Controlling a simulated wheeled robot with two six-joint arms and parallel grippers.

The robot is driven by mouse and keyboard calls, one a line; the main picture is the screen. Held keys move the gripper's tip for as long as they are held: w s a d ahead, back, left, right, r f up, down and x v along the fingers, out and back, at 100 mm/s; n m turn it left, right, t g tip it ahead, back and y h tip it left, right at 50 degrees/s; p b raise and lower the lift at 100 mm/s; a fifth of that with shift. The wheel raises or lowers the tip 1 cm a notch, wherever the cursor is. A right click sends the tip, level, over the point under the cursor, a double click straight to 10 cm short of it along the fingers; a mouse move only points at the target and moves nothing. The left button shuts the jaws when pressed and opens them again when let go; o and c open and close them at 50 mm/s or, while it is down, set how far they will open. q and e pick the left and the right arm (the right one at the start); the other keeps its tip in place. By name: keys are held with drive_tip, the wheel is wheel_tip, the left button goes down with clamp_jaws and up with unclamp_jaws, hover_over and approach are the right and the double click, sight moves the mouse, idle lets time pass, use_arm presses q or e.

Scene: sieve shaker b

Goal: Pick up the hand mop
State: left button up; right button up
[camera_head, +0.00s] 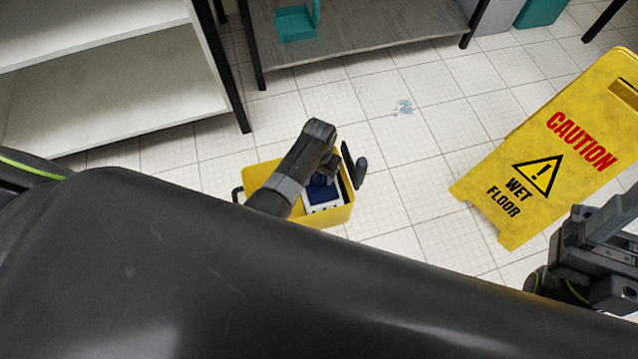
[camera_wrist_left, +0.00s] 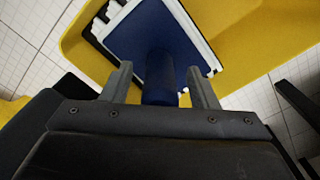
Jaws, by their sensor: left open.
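The hand mop (camera_head: 322,194) has a blue back with a white edge and lies in a yellow bucket (camera_head: 262,176). In the left wrist view the mop (camera_wrist_left: 130,35) shows its blue handle (camera_wrist_left: 161,72) pointing toward the gripper. My left gripper (camera_head: 335,172) is over the bucket. In the left wrist view the left gripper (camera_wrist_left: 161,82) is open, with one finger on each side of the handle and gaps visible between. My right gripper (camera_head: 605,245) is at the right edge, far from the bucket; its jaw opening is unclear.
A yellow wet floor sign (camera_head: 545,150) stands to the right of the bucket. Shelving (camera_head: 120,90) is at the upper left and a grey bench shelf (camera_head: 370,30) at the top. A bluish spill (camera_head: 403,107) marks the tiled floor. The floor between bucket and sign is clear.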

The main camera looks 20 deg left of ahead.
use_arm(q)
drive_tip(key=shift+f, duration=0.1)
clamp_jaws()
idle(0.4)
